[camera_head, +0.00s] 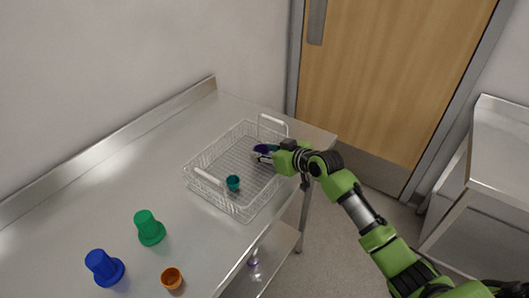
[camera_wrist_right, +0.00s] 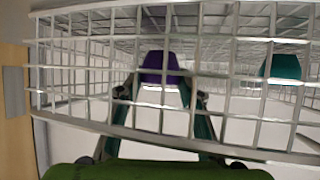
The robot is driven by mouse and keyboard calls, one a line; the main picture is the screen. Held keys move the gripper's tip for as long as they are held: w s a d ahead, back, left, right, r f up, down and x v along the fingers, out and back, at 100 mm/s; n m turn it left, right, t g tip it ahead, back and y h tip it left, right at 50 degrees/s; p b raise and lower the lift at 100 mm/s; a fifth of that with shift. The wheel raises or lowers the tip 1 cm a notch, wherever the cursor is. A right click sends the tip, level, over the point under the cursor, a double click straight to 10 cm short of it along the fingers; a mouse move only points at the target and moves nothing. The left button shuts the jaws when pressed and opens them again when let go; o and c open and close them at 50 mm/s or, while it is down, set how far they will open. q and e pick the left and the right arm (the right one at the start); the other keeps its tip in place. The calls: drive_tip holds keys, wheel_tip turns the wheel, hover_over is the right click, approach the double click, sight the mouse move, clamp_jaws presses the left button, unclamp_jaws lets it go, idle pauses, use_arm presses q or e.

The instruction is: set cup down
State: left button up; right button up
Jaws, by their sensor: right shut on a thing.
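My right gripper (camera_head: 266,154) reaches over the right side of the white wire basket (camera_head: 197,178) and is shut on a purple cup (camera_head: 261,149). In the right wrist view the purple cup (camera_wrist_right: 162,68) sits between the fingertips (camera_wrist_right: 160,92), seen through the basket's wire wall. The cup is inside the basket's outline; I cannot tell whether it touches the basket floor. A teal cup (camera_head: 233,183) stands in the near part of the basket and also shows in the right wrist view (camera_wrist_right: 284,67). My left gripper is not in view.
The basket stands on a steel table (camera_head: 120,190). A green cup (camera_head: 149,228), a blue cup (camera_head: 104,267) and an orange cup (camera_head: 172,278) stand at the near left. Something small and purplish shows at the lower shelf (camera_head: 270,262). A wooden door (camera_head: 390,80) is behind.

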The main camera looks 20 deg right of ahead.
drive_tip(key=o, duration=1)
drive_tip(key=shift+s+a+f+g, duration=0.1)
drive_tip(key=shift+s+f+g, duration=0.1)
drive_tip(key=shift+f, duration=0.3)
drive_tip(key=shift+s+f+g, duration=0.1)
drive_tip(key=shift+s+f, duration=0.05)
drive_tip(key=shift+f, duration=0.35)
drive_tip(key=shift+w+r+p, duration=0.1)
drive_tip(key=shift+r+p, duration=0.25)
drive_tip(key=shift+r, duration=0.25)
drive_tip(key=shift+s+d, duration=0.2)
drive_tip(key=shift+s, duration=0.1)
drive_tip(key=v, duration=0.5)
drive_tip(key=b+v, duration=0.1)
drive_tip(key=v, duration=0.5)
drive_tip(key=shift+r, duration=0.5)
